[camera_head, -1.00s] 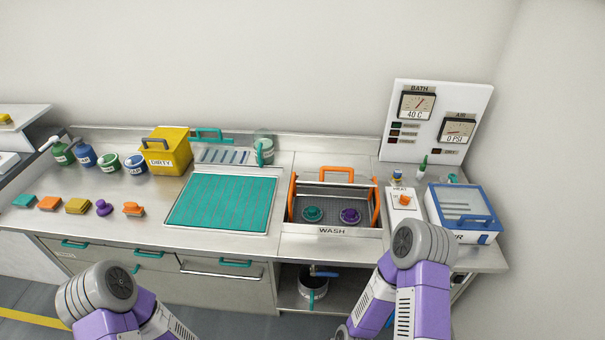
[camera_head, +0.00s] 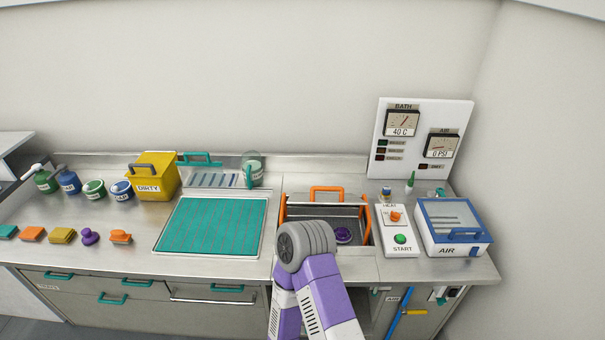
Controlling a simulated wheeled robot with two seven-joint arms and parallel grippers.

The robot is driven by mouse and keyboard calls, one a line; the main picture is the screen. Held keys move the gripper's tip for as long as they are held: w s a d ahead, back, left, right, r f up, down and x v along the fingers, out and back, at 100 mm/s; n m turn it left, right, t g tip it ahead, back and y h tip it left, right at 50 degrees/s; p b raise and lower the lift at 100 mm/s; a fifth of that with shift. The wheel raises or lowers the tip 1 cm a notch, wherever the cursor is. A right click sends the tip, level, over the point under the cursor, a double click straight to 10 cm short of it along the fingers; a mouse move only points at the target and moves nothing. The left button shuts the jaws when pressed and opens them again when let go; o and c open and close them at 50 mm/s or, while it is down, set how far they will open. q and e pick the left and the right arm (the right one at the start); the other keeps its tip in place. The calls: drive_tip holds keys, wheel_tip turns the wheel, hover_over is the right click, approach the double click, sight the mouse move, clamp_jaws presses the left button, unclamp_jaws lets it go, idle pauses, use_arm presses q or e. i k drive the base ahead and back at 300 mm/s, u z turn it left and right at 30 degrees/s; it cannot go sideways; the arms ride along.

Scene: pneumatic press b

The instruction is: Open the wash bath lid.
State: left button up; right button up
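The wash bath (camera_head: 287,210) is a steel basin let into the right part of the counter. An orange handle (camera_head: 327,189) stands upright at its back edge. The front of the basin is uncovered, and a purple part (camera_head: 343,235) shows inside. I cannot clearly make out the lid panel or its angle. One of my arms, with a grey joint and purple links, rises in front of the bath and hides its front left side. I cannot tell which arm it is. Neither gripper is in view.
A control box with an orange knob (camera_head: 395,216) and a green START button (camera_head: 400,239) stands right of the bath. Beyond it is the blue-framed AIR box (camera_head: 452,238). A teal mat (camera_head: 211,227) lies to the left, with a yellow DIRTY bin (camera_head: 153,175) behind it.

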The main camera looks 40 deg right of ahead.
sight(342, 199)
drive_tip(key=z, duration=0.5)
drive_tip(key=i, duration=0.85)
drive_tip(key=z, duration=0.8)
